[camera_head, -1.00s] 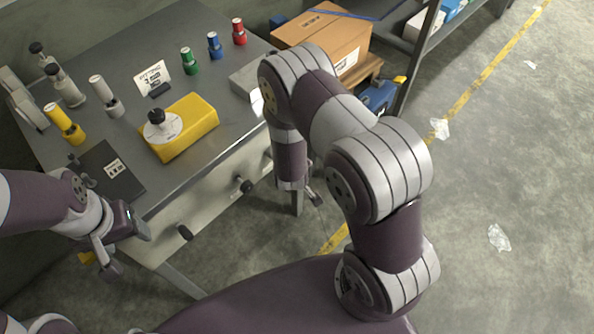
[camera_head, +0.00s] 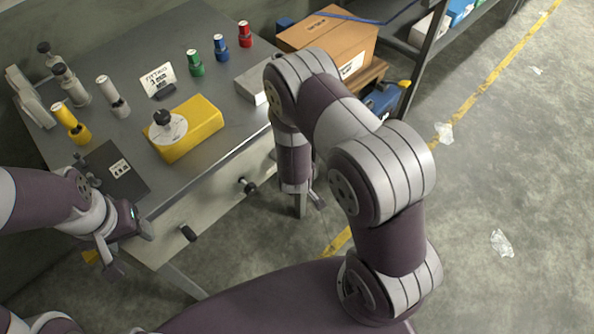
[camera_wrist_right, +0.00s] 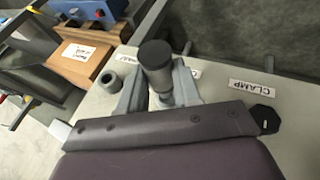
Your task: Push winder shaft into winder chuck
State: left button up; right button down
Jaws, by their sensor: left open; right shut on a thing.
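In the right wrist view, my right gripper (camera_wrist_right: 158,88) is shut on a grey cylinder with a black end, which looks like the winder shaft (camera_wrist_right: 155,62). A short grey ring with a dark hole, probably the winder chuck (camera_wrist_right: 107,82), stands on the pale panel just left of the fingers, apart from the shaft. In the head view the right gripper (camera_head: 315,197) shows only partly beside my forearm, at the bench's right front, and the shaft and chuck cannot be made out. My left gripper (camera_head: 124,250) is open and empty by the bench's left front corner.
The bench top (camera_head: 130,65) holds a yellow block (camera_head: 205,118), a dark plate (camera_head: 117,172) and several coloured bottles. Black knobs (camera_head: 188,233) stick out of the bench front. A CLAMP label (camera_wrist_right: 251,89) and dark knob (camera_wrist_right: 265,118) are right of the fingers. A cardboard box (camera_head: 325,40) stands behind.

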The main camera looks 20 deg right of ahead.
jog(key=shift+r+p, duration=0.1)
jog(key=shift+p, duration=0.25)
dwell(0.4)
jog(key=shift+w+a, duration=0.25)
jog(key=shift+w, duration=0.3)
jog(key=shift+w+a, duration=0.2)
jog(key=shift+w, duration=0.3)
jog(key=shift+w+a, duration=0.1)
jog(key=shift+w, duration=0.15)
jog(key=shift+w+a, duration=0.15)
jog(key=shift+w, duration=0.25)
jog(key=c, duration=0.8)
grip_release()
jog(key=shift+c, duration=0.2)
jog(key=shift+o, duration=0.6)
jog(key=p+v, duration=0.2)
jog(key=v, duration=1)
jog(key=shift+r, duration=0.2)
